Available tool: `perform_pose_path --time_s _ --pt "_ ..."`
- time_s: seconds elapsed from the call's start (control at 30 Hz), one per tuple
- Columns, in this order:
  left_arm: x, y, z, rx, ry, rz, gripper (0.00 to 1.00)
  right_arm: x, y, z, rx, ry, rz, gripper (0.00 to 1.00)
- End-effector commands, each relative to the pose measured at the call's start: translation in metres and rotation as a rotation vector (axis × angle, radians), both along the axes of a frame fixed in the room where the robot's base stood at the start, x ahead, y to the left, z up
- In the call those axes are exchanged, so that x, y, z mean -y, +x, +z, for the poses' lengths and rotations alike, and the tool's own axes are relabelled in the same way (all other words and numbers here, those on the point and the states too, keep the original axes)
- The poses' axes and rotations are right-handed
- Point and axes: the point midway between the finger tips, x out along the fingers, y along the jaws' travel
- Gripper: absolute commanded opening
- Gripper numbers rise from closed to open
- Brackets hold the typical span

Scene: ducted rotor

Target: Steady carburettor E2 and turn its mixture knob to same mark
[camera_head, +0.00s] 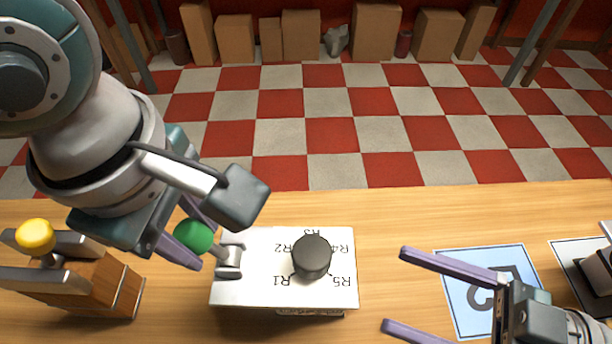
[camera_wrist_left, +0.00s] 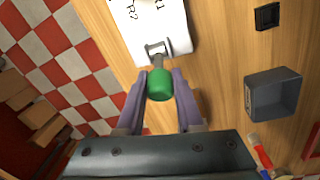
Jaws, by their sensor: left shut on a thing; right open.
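A white block with a plate (camera_head: 240,290) marked R1 to R5 sits on the wooden table; I take it for carburettor E2, but no E2 label shows. A dark round knob (camera_head: 312,257) stands on the plate amid the marks; its pointer setting is unclear. A metal bracket and a green ball handle (camera_head: 193,236) are at the plate's left edge. My left gripper (camera_head: 190,240) is shut on the green handle, which also shows in the left wrist view (camera_wrist_left: 160,84). My right gripper (camera_head: 394,288) is open and empty, to the right of the plate and apart from it.
A wooden block (camera_head: 105,290) with a yellow ball stands at left. A blue-bordered card (camera_head: 462,292) lies at right, partly behind my right gripper; a dark device (camera_head: 598,268) is beyond it. The left wrist view shows a grey tray (camera_wrist_left: 272,93) and a small black item (camera_wrist_left: 267,16).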

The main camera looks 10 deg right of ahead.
Motion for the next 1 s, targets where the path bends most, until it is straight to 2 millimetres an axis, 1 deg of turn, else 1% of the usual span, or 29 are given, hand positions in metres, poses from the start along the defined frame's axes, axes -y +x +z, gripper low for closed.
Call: perform_pose_path --time_s 0.17,0.4,0.5,0.7,1.0 --pt "0.001 0.000 0.000 0.001 -0.002 0.001 0.00 -0.027 0.015 0.001 0.002 0.005 0.001 0.81" --pt "0.000 0.000 0.000 0.001 -0.002 0.000 0.00 -0.072 0.041 0.001 0.002 0.004 -0.002 0.81" --pt "0.000 0.000 0.000 0.001 -0.001 0.000 0.00 -0.085 0.049 0.000 -0.001 0.003 -0.004 0.81" --pt "0.000 0.000 0.000 0.001 -0.001 0.000 0.00 -0.098 0.056 0.000 0.000 0.001 -0.003 0.81" --pt "0.000 0.000 0.000 0.001 -0.001 0.000 0.00 -0.100 0.057 0.000 0.001 0.000 -0.002 0.81"
